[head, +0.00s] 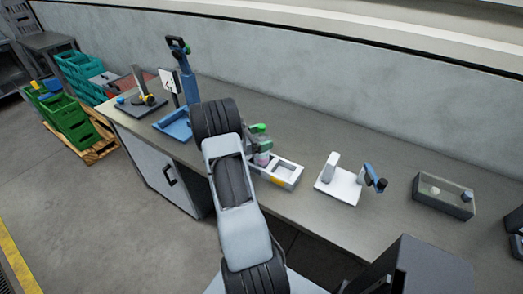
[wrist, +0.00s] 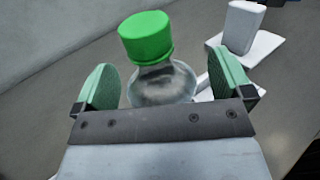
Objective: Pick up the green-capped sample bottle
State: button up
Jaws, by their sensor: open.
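The sample bottle (wrist: 162,85) is clear with a green cap (wrist: 146,37). My gripper is open. The bottle's lower part is hidden.
A white device (head: 341,184) with an upright block stands to the right on the bench (head: 310,232). A grey box (head: 443,196) is farther right. A blue stand (head: 174,127) is left of my arm. The wall runs behind. Bare bench lies between the tray and white device.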

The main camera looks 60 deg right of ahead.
jog(key=shift+c, duration=0.4)
jog(key=c, duration=1.7)
